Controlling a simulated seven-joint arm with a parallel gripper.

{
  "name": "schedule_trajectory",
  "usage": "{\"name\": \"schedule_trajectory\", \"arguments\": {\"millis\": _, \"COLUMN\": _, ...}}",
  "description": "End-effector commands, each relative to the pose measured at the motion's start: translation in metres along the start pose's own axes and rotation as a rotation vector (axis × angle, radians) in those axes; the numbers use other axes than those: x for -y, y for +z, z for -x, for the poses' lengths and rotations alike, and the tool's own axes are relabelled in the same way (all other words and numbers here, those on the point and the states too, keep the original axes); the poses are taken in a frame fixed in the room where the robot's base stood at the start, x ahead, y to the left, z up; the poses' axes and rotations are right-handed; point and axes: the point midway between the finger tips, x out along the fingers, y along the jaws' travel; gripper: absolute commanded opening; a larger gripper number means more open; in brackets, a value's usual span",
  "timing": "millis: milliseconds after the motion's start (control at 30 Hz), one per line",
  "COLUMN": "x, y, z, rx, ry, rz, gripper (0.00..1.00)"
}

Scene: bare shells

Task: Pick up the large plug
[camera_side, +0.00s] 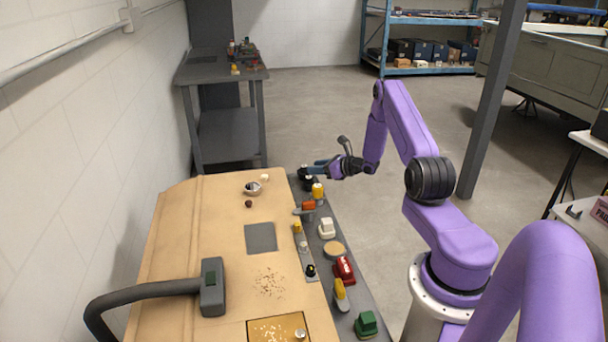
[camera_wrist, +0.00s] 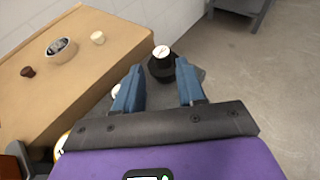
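A black round piece with a white top face (camera_wrist: 161,62) stands near the far end of the grey strip in the wrist view. It seems to be the large plug, but I cannot tell for sure. It is just beyond my blue fingertips and lines up with the gap between them. My gripper (camera_wrist: 158,84) is open, with nothing seen between its fingers. In the side view my gripper (camera_side: 312,168) is at the far end of the strip, beside a dark piece (camera_side: 303,172). Whether the fingers touch it cannot be told.
A row of small parts runs along the grey strip, including a yellow knob (camera_side: 317,191), a white block (camera_side: 327,228), a red piece (camera_side: 344,270) and a green block (camera_side: 367,323). The wooden board (camera_side: 190,250) lies left, with a bowl (camera_wrist: 61,51). Open floor lies right.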

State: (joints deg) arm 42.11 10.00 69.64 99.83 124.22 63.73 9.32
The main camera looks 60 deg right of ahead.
Motion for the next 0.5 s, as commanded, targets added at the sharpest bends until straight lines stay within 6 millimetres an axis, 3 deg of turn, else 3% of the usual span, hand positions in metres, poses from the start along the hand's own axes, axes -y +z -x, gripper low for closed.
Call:
{"name": "schedule_trajectory", "arguments": {"millis": 300, "x": 0.003, "y": 0.004, "z": -0.039, "rx": 0.001, "ry": 0.0, "rz": 0.002, "gripper": 0.4}}
{"name": "schedule_trajectory", "arguments": {"millis": 500, "x": 0.003, "y": 0.004, "z": -0.048, "rx": -0.001, "ry": -0.001, "rz": 0.001, "gripper": 0.4}}
